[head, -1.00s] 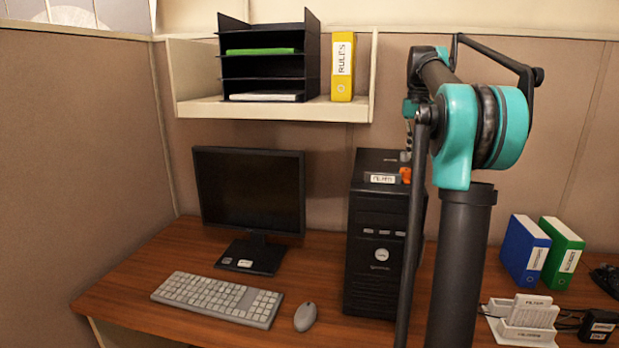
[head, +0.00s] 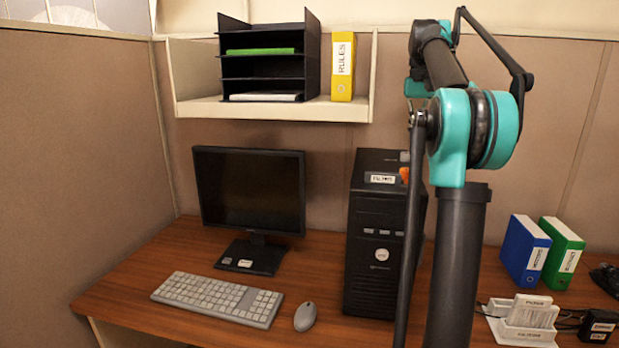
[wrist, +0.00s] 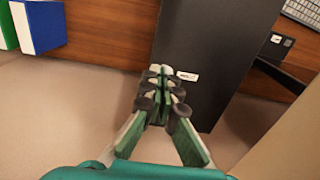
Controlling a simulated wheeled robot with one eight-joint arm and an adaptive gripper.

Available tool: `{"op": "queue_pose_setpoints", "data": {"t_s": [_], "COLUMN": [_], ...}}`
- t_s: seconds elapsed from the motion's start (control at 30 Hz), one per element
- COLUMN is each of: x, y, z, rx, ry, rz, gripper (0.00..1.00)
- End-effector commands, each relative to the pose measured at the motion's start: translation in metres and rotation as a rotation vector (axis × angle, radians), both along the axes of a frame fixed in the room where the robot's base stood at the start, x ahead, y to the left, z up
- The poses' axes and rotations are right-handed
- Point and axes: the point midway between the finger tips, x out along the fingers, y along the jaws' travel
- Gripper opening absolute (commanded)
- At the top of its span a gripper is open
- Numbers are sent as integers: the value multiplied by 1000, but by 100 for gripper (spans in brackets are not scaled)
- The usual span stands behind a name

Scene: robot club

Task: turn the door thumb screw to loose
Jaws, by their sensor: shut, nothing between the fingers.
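The black computer tower (head: 375,255) stands upright on the desk. A small orange piece (head: 404,174) shows at its top right edge in the head view, partly behind my arm. I cannot tell whether it is the door thumb screw. In the wrist view the tower's dark panel (wrist: 215,45) fills the upper middle, with a small white label (wrist: 187,76). My gripper (wrist: 160,70) is shut and empty, its fingertips overlapping the panel's left edge in the picture beside the label. I cannot tell whether they touch it. No screw is clearly visible in the wrist view.
A monitor (head: 250,190), keyboard (head: 217,298) and mouse (head: 305,316) are left of the tower. A shelf (head: 270,108) hangs above. Blue (head: 525,250) and green (head: 562,252) binders and a white holder (head: 525,325) stand to the right.

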Motion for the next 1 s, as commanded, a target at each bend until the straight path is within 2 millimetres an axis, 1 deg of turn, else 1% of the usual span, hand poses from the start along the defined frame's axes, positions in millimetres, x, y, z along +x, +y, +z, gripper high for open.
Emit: {"op": "queue_pose_setpoints", "data": {"t_s": [0.2, 0.33, 0.47, 0.8, 1.0], "x": [10, 11, 11, 11, 11], "y": [24, 25, 25, 25, 25], "z": [9, 5, -7, -46, -58], "rx": [0, 0, 0, 0, 0], "ry": [0, 0, 0, 0, 0], "rz": [3, -1, 0, 0, 0], "gripper": [0, 0, 0, 0, 0]}}
